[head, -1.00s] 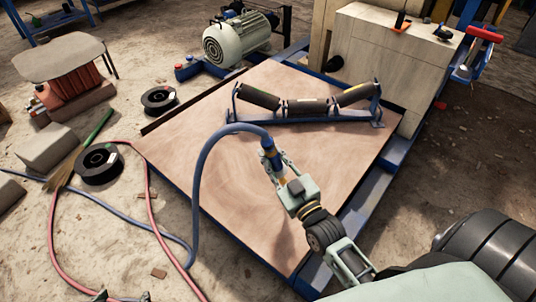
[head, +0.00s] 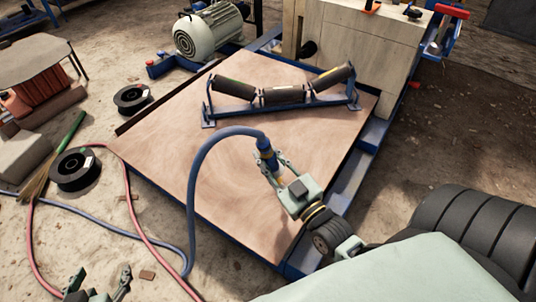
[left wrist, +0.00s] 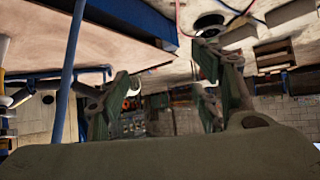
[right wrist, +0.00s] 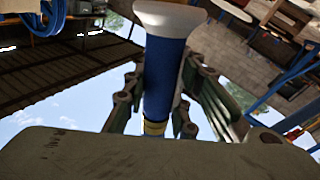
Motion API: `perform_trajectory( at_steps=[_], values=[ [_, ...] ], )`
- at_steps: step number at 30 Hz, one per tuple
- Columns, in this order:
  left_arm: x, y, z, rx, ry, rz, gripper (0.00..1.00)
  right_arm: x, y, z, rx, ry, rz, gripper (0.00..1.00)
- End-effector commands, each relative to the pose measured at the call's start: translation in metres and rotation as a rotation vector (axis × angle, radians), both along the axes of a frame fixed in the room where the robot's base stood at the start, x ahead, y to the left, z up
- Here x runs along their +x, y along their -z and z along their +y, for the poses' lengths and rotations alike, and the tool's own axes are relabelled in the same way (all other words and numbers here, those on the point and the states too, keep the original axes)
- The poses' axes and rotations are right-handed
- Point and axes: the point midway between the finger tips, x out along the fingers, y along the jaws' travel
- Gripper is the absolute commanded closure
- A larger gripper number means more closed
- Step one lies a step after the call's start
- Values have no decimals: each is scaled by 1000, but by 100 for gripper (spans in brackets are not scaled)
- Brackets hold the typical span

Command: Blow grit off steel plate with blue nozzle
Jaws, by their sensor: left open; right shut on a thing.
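The steel plate (head: 180,150) is a broad, reddish-brown, dusty deck with a blue edge in the head view. I cannot make out separate grit grains. The blue nozzle (head: 266,152) is at the end of a blue hose above the plate's right part. My right gripper (head: 274,168) is shut around the nozzle, which also shows between its fingers in the right wrist view (right wrist: 165,75). My left gripper (head: 97,283) is open and empty low at the left, off the plate, its fingers apart in the left wrist view (left wrist: 165,78).
A roller frame (head: 280,95) lies across the plate's far part. The blue hose (head: 192,200) arches over the plate's left part to the floor. A red hose (head: 130,205), black spools (head: 75,170) and a broom (head: 52,160) lie at the left. A motor (head: 205,32) stands behind.

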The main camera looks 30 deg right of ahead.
Motion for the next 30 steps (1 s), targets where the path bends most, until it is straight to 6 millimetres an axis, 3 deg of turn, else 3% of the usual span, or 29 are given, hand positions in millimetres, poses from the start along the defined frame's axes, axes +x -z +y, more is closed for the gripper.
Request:
perform_trajectory(
  at_steps=[17,30],
  values=[
    [18,-22,-11,-37,15,-145,42,-16,-1,38,1,1,-3,100],
    [36,-51,-18,-69,23,-296,42,-25,-1,61,1,2,-4,100]
  ],
)
